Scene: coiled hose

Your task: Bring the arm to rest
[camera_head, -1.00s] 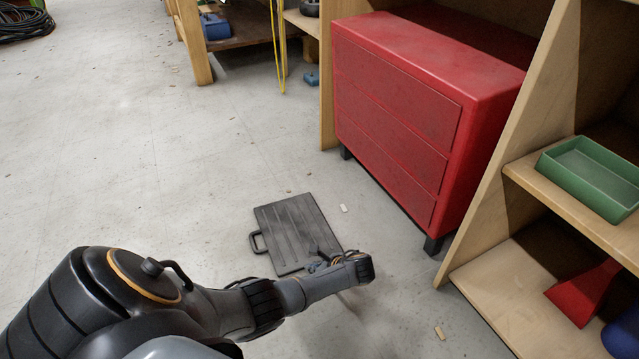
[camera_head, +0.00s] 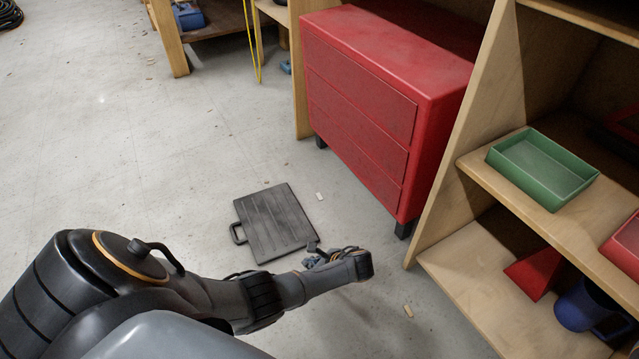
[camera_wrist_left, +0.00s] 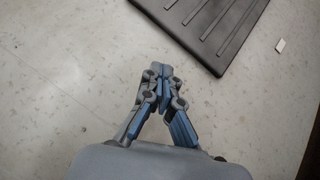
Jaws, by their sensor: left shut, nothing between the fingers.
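My left arm (camera_head: 200,295) comes in from the lower left of the head view and reaches out over the floor. My left gripper (camera_head: 318,252) shows small at its far end, partly hidden by the wrist. In the left wrist view the left gripper (camera_wrist_left: 160,72) has its fingertips together with nothing between them, above bare floor. My right gripper is in neither view.
A black flat case (camera_head: 275,222) with a handle lies on the floor just beyond my left gripper. A red drawer cabinet (camera_head: 385,100) and a wooden shelf (camera_head: 470,265) with a green tray (camera_head: 545,170) stand to the right.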

